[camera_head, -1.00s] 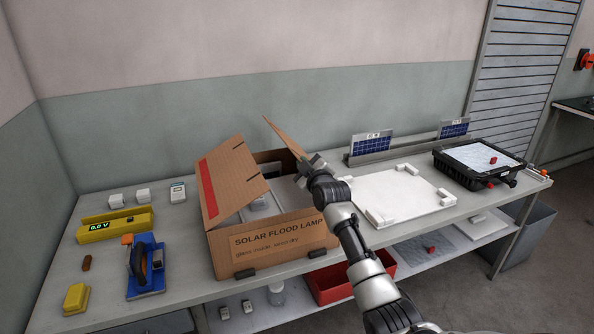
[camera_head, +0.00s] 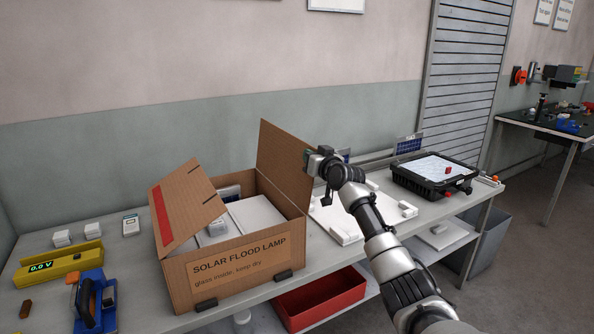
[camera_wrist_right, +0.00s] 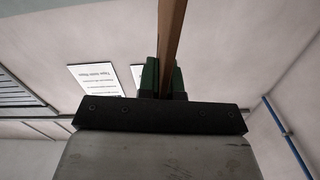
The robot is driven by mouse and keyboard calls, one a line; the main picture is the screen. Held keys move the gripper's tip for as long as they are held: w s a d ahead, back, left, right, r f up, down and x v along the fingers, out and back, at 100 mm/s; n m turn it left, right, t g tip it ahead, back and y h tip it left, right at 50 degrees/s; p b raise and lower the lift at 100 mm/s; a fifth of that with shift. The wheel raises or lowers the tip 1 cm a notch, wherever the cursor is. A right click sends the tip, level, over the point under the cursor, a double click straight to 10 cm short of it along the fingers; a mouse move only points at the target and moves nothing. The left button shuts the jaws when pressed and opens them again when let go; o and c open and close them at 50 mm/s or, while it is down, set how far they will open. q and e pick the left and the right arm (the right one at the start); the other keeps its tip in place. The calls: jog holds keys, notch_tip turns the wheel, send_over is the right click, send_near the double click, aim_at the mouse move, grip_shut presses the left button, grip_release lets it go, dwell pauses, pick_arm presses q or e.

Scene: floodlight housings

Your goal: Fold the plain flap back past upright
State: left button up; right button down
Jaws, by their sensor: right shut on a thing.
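The cardboard box (camera_head: 235,270) marked "SOLAR FLOOD LAMP" stands on the bench. Its plain flap (camera_head: 282,165) is on the right side and stands up, close to upright. The other flap (camera_head: 188,205), with a red stripe, leans inward over the left part of the opening. My right gripper (camera_head: 310,162) is at the plain flap's right edge, shut on it. In the right wrist view the flap (camera_wrist_right: 172,45) shows edge-on between the fingers (camera_wrist_right: 163,78). White and grey items (camera_head: 250,215) show inside the box. My left gripper is not in view.
A white board (camera_head: 340,225) with corner blocks and a black tray (camera_head: 435,172) lie right of the box. A yellow meter (camera_head: 60,265) and a blue tool (camera_head: 92,302) lie left. A red bin (camera_head: 320,298) is below the bench.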

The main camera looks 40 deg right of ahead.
jog(key=shift+s+d+f+m+b, duration=0.15)
jog(key=shift+d+f+m+b, duration=0.1)
jog(key=shift+d+m+b, duration=0.3)
jog(key=shift+s+d+f+m+b, duration=0.2)
jog(key=shift+d+m+b, duration=0.25)
jog(key=shift+d, duration=0.3)
jog(key=shift+s+d+f+m+b, duration=0.1)
jog(key=shift+d+f+m+b, duration=0.25)
jog(key=shift+d+b, duration=0.3)
jog(key=shift+r, duration=0.1)
jog(key=c, duration=1.3)
grip_release()
jog(key=shift+s, duration=0.1)
jog(key=b+v, duration=0.1)
jog(key=v, duration=0.9)
jog(key=shift+s, duration=0.3)
jog(key=shift+a, duration=0.15)
